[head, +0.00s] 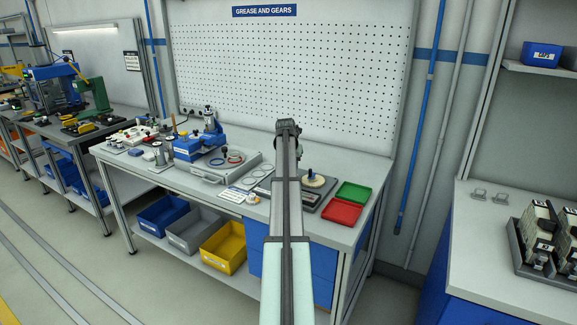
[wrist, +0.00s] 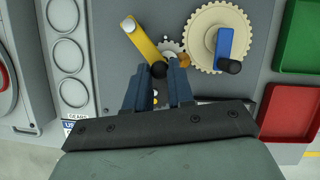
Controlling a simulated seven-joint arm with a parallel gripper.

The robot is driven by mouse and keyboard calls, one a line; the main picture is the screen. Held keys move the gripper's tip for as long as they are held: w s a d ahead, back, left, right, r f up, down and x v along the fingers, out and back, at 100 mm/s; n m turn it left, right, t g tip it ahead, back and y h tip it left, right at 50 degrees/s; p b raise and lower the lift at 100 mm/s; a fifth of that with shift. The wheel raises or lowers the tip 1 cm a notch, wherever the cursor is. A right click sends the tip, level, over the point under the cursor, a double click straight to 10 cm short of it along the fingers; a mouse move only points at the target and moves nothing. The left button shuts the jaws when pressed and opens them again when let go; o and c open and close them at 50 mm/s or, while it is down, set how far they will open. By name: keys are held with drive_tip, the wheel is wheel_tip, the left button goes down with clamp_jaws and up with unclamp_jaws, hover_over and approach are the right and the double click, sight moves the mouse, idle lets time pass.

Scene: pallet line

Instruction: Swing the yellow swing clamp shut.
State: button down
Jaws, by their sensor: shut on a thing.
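In the wrist view the yellow swing clamp (wrist: 142,44) is a flat arm on a dark grey plate (wrist: 103,60). It slants from a silver pivot at its upper left down to a black knob (wrist: 158,70). My gripper (wrist: 162,69) has its two blue fingers around the knob and is shut on it. A small grey gear (wrist: 172,47) and a brass-coloured part lie just right of the yellow arm, partly hidden. A large cream gear (wrist: 205,30) is further right, with a blue clamp (wrist: 224,44) over it. In the head view my arm hides the yellow clamp.
A green tray (head: 353,193) and a red tray (head: 341,213) lie right of the plate. A holder with round recesses (wrist: 68,52) is at its left. Several tools and a blue press (head: 211,135) crowd the bench's left part.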

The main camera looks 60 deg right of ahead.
drive_tip(key=shift+s+d+n, duration=0.2)
drive_tip(key=shift+n, duration=0.2)
drive_tip(key=c, duration=1)
unclamp_jaws()
drive_tip(key=v, duration=1.3)
drive_tip(key=shift+s+a+r, duration=0.1)
drive_tip(key=shift+s+r, duration=0.05)
drive_tip(key=shift+r, duration=0.25)
